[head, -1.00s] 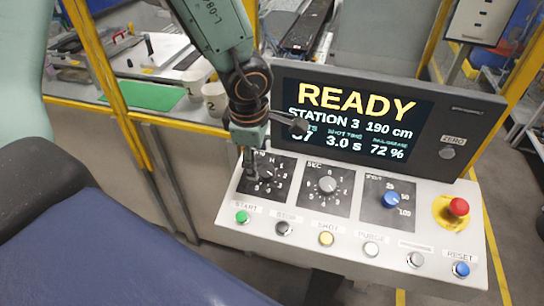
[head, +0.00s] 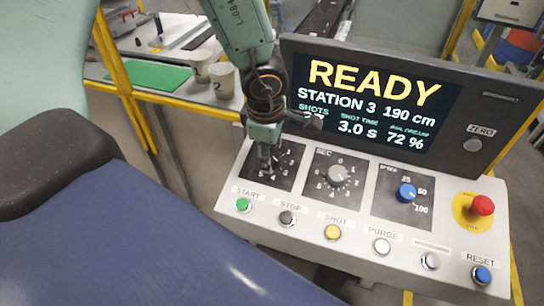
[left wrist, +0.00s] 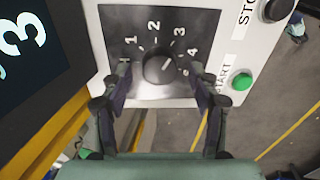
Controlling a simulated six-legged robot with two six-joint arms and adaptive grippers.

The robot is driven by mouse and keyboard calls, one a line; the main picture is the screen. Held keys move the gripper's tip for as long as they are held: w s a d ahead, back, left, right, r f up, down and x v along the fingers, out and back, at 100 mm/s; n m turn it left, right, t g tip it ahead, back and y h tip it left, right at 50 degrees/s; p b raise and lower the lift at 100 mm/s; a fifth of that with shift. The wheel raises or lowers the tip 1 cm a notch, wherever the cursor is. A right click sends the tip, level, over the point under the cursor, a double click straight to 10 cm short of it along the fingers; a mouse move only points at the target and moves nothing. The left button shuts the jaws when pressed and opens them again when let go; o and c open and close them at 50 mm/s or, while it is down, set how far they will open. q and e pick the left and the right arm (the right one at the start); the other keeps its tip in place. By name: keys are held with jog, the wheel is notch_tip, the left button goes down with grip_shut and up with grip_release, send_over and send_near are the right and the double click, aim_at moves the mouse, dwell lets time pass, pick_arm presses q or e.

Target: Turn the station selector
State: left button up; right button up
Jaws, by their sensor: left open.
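The station selector is a round black knob (left wrist: 160,67) on a dark square plate with white marks around it, among them 1, 2, 3 and 4. Its pale pointer line slants up and right toward 3. My left gripper (left wrist: 161,80) is open, with one finger on each side of the knob; I cannot tell whether they touch it. In the head view my left gripper (head: 266,158) reaches down over the selector plate (head: 287,180) and hides the knob. The screen (head: 378,100) reads READY, STATION 3, 190 cm. My right gripper is not in view.
Right of the selector are a grey dial (head: 338,176), a blue dial (head: 406,193) and a red emergency button (head: 482,206). Below runs a row of buttons, with green START (head: 243,205) nearest the selector. Cups (head: 222,78) stand on a bench behind.

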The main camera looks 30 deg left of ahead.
pick_arm(q)
jog(key=shift+w+a+f, duration=0.1)
jog(key=shift+w+f, duration=0.05)
jog(key=shift+f, duration=0.3)
jog(key=shift+r, duration=0.1)
jog(key=c, duration=1.2)
